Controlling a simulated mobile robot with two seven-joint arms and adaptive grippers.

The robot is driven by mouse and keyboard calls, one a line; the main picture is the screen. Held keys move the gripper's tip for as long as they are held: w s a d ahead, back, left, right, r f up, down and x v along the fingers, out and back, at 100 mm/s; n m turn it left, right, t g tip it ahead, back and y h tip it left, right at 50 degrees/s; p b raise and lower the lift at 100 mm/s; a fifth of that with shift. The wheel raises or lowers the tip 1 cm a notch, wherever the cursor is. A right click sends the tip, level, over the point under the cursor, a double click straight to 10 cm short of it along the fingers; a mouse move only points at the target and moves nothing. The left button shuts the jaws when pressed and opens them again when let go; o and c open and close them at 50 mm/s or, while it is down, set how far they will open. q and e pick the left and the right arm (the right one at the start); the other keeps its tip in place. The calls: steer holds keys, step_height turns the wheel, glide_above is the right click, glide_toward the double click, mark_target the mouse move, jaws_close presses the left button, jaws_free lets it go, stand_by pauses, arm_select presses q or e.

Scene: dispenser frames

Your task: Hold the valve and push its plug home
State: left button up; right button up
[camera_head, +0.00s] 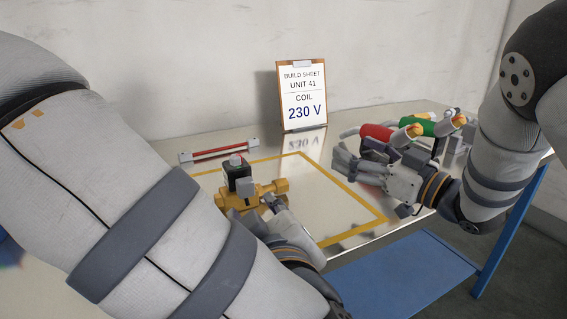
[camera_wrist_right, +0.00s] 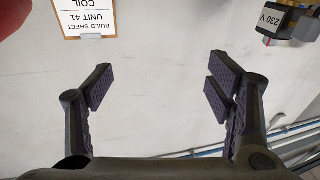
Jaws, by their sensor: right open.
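The valve (camera_head: 275,187) has a brass body under a black coil (camera_head: 238,176) with a red and grey top. It stands at the left of the yellow-lined area. A grey plug (camera_head: 246,189) is at the coil's near side; whether it is fully seated is unclear. In the right wrist view the coil (camera_wrist_right: 269,19) shows a "230 V" label, with the grey plug (camera_wrist_right: 307,27) beside it. My left gripper (camera_head: 268,203) is at the brass body, partly hidden; its grip is unclear. My right gripper (camera_head: 347,164) is open and empty, right of the valve.
A build sheet (camera_head: 303,97) reading "UNIT 41, COIL 230 V" stands at the back. A red bar (camera_head: 219,150) with grey ends lies behind the valve. Red (camera_head: 377,133) and green (camera_head: 420,127) cylinders sit behind my right gripper. The marked area's middle is clear.

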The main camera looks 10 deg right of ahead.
mark_target(234, 155)
steer(key=s+a+n+g+y, duration=0.2)
steer(key=a+n+g+y, duration=0.15)
steer(key=a, duration=0.35)
steer(key=s+a+n+g+y, duration=0.2)
steer(key=a+g, duration=0.2)
steer(key=a, duration=0.2)
steer(key=shift+m, duration=0.25)
steer(key=x, duration=1.2)
steer(key=shift+a+r, duration=0.1)
steer(key=shift+r, duration=0.1)
jaws_close()
